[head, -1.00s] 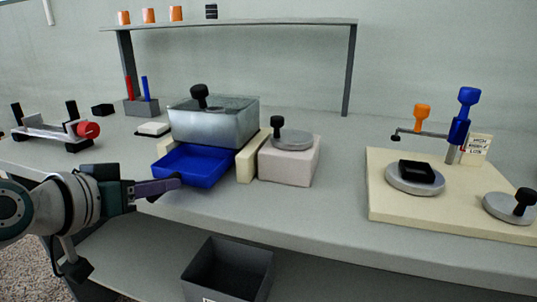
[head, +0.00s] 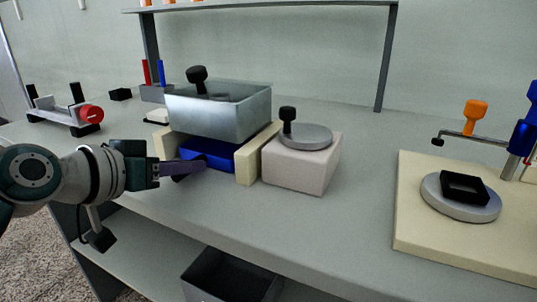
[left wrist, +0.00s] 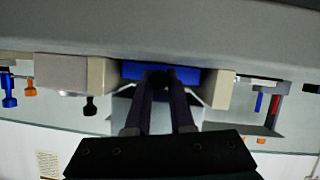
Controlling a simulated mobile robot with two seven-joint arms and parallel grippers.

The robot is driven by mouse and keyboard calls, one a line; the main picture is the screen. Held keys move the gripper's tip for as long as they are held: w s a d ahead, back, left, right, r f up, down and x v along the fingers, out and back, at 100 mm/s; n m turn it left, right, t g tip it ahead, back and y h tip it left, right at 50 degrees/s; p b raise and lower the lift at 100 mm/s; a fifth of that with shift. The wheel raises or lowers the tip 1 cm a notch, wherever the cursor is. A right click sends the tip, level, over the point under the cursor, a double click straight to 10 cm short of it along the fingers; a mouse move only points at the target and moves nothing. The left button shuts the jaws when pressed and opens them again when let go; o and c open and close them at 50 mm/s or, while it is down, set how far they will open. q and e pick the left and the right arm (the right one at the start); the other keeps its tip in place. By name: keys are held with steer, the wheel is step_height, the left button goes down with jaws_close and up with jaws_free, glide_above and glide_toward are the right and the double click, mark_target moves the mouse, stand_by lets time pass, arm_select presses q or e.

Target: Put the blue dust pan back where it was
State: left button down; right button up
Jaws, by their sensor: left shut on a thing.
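The blue dust pan (head: 216,156) sits low between two cream blocks, under the grey metal hopper (head: 222,116). Most of it is hidden beneath the hopper; its front part shows. My left gripper (head: 196,164) is shut on the pan's near edge, reaching in from the left. In the left wrist view the pan (left wrist: 187,74) is a blue strip between the cream blocks, with both fingers (left wrist: 160,76) at its middle. The right gripper is not in view.
A pale block with a grey disc and black knob (head: 301,165) stands right of the hopper. A cream board (head: 430,237) with a black tray on a disc is further right. A dark bin (head: 231,278) is below the table. The front tabletop is clear.

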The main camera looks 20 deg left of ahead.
arm_select(q)
steer(key=shift+w+f, duration=0.1)
steer(key=c, duration=0.8)
jaws_free()
steer(key=shift+r, duration=0.3)
steer(key=p+v, duration=0.2)
steer(key=v, duration=0.9)
steer(key=s+d+f+m+g, duration=0.1)
steer(key=s+d+f+g, duration=0.1)
steer(key=s+d+g, duration=0.1)
steer(key=s+d+f+g+y, duration=0.1)
steer(key=s+d+f+g, duration=0.2)
steer(key=s, duration=0.5)
steer(key=s+d+f+m+g+y, duration=0.1)
steer(key=s+d+f+g, duration=0.2)
steer(key=s+d, duration=0.2)
steer(key=shift+s+d+f+m+g, duration=0.15)
steer(key=shift+s+d+m+g, duration=0.15)
steer(key=shift+s+d+g, duration=0.15)
